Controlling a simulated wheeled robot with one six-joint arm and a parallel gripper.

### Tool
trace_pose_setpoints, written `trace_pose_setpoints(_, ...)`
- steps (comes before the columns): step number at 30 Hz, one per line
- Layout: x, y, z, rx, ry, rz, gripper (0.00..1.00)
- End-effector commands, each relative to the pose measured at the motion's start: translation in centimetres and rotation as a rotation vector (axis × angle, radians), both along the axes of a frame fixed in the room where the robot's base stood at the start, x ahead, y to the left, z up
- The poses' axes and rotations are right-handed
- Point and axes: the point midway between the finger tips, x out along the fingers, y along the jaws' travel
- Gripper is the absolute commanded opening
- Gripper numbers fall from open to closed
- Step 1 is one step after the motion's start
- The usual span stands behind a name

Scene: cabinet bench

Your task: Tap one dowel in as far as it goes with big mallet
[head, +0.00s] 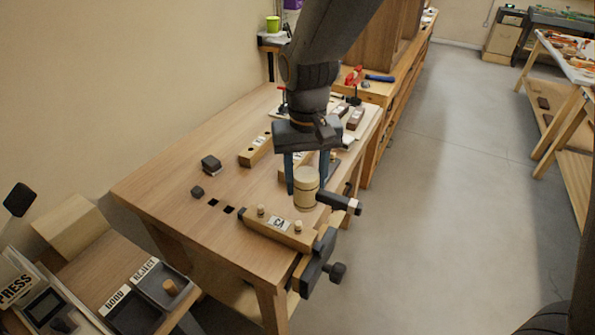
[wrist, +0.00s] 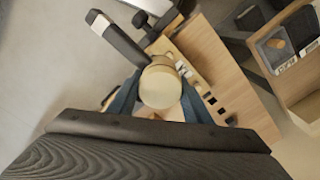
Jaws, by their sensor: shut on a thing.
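My gripper (head: 306,172) is shut on a big mallet, whose pale wooden barrel-shaped head (head: 306,189) hangs between the blue fingers. Its dark handle (head: 338,201) points right in the head view. In the wrist view the mallet head (wrist: 160,87) fills the space between the fingers, with the handle (wrist: 117,39) toward the upper left. A long wooden block marked "CA" (head: 270,234) sits at the bench's front edge by the dark vise (head: 318,264). A left dowel (head: 261,210) and a right dowel (head: 298,226) stand up from it. The mallet head appears apart from both dowels.
Other wooden blocks (head: 255,150) lie farther back on the bench (head: 165,180). Small dark blocks (head: 211,163) and square holes (head: 214,202) are left of the mallet. GOOD and REJECT trays stand lower left; a dowel (head: 171,287) is in the REJECT tray (head: 151,279).

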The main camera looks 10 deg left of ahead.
Motion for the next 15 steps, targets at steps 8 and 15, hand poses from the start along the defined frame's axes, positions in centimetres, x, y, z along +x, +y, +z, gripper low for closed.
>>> trace_pose_setpoints(8, -1.7, 1.6, 1.9, 0.0, -0.001, 0.023, 0.09)
trace_pose_setpoints(15, -1.6, 1.6, 0.3, 0.0, 0.0, 0.023, 0.09)
